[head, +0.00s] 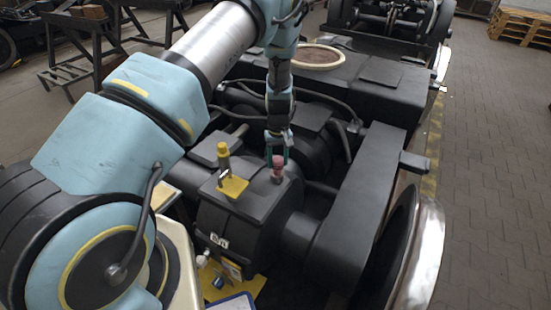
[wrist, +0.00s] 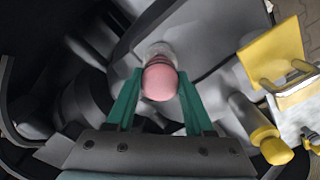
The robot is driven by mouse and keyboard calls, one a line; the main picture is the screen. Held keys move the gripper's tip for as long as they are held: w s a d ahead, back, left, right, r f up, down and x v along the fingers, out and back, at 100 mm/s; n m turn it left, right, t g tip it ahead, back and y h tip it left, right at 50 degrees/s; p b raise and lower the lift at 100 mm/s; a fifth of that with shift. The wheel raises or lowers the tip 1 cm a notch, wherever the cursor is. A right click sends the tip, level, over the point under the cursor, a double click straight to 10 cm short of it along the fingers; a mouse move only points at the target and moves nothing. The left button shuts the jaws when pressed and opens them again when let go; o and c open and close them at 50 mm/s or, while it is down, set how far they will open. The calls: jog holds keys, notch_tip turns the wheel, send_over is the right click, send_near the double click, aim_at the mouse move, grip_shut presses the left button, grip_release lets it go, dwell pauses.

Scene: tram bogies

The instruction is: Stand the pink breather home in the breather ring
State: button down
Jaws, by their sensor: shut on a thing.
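The pink breather (head: 278,165) has a rounded pink top and stands about upright over the dark gearbox housing. My gripper (head: 277,156) is shut on it from above. In the wrist view the breather (wrist: 160,83) sits between the green fingers of my gripper (wrist: 160,92). A darker ribbed neck and a pale grey round part show just beyond the pink top. I cannot tell whether that pale part is the breather ring or the breather's own foot. The ring is otherwise hidden, and I cannot tell whether the breather touches the housing.
A yellow-capped cylinder (head: 224,154) stands on the housing beside a yellow plate (head: 233,187), left of my gripper. A yellow tray (head: 247,287) with small parts lies in front. The dark bogie beam (head: 362,200) and a steel wheel (head: 425,255) are to the right.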

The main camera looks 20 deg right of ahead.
aim_at(278, 159)
jog(key=shift+f+b, duration=0.75)
jog(key=shift+f, duration=0.4)
jog(key=shift+c, duration=1)
grip_release()
jog(key=shift+r, duration=0.1)
notch_tip(278, 159, up, 10)
jog(key=shift+b, duration=0.8)
jog(key=shift+s+r, duration=0.1)
jog(key=shift+r, duration=0.35)
